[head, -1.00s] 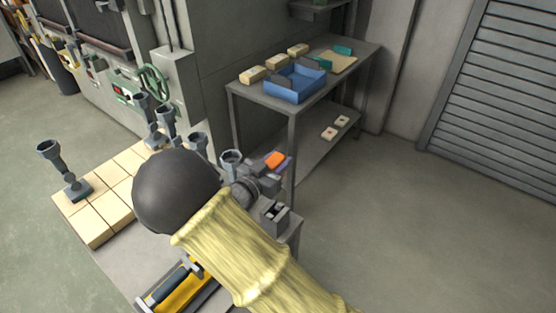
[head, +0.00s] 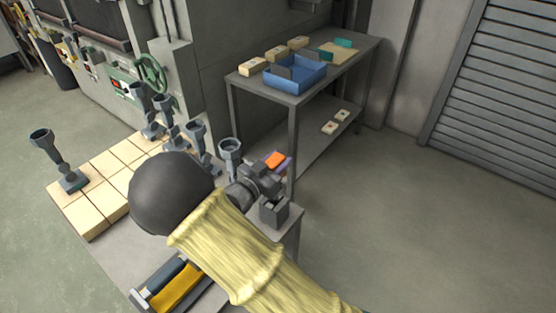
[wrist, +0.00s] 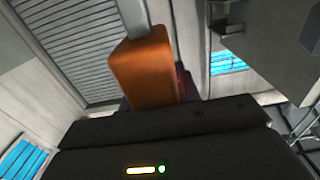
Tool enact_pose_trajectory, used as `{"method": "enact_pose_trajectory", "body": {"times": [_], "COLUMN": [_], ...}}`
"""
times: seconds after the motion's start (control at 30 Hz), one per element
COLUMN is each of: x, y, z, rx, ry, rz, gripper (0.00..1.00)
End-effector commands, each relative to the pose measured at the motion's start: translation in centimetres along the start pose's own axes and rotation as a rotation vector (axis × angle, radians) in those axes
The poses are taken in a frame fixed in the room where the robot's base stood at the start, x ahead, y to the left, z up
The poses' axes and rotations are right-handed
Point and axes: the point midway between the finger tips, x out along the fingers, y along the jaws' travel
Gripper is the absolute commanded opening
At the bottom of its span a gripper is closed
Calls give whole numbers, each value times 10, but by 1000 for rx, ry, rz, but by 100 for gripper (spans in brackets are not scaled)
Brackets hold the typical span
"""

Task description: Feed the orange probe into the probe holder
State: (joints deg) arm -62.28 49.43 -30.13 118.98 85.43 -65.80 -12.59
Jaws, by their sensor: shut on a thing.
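The orange probe (head: 275,159) is in my gripper (head: 268,178), just past the dark wrist, near the right end of the low bench. In the wrist view the probe's orange block (wrist: 143,70) stands above the dark gripper body, with a grey shaft running up from it. The gripper is shut on it, though the fingertips are mostly hidden. A small dark grey box (head: 273,212), which looks like the probe holder, sits at the bench's right edge. The probe is above and beyond it in the picture, apart from it.
Several grey cup-topped stands, one at the left (head: 57,160), stand on or near cream tiles (head: 82,215) on the bench. A yellow and dark object (head: 180,286) lies in front. A shelf table behind holds a blue tray (head: 295,80). The floor at right is clear.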

Motion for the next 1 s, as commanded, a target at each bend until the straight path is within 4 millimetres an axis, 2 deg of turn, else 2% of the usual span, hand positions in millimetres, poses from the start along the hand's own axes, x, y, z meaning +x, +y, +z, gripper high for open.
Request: {"method": "enact_pose_trajectory", "body": {"times": [1.0], "x": [0], "y": [0], "z": [51], "rx": [0], "ry": [1], "rz": [0], "gripper": [2]}}
